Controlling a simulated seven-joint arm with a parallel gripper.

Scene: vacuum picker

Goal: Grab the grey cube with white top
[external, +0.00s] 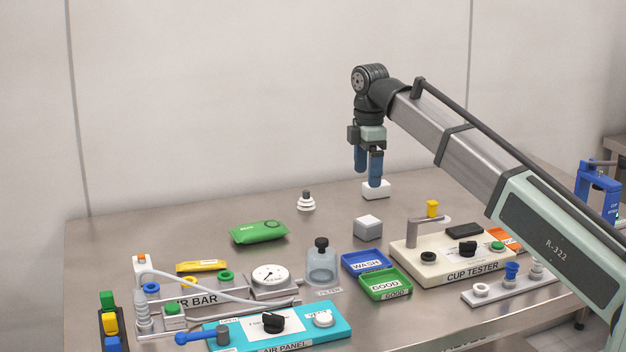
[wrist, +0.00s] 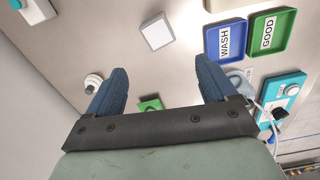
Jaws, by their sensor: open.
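My gripper (external: 368,178) is above the table, higher and farther back than the cube, with blue fingers pointing down. In the wrist view my gripper (wrist: 163,70) has its fingers wide apart with nothing between them.
The WASH tray (external: 366,261) and GOOD tray (external: 386,284) lie just in front of the cube. The cup tester (external: 420,262) is to its right. A filter bottle (external: 321,264), green pouch (external: 259,232) and stacked white cup (external: 306,203) are leftward. Bare table surrounds the cube's back.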

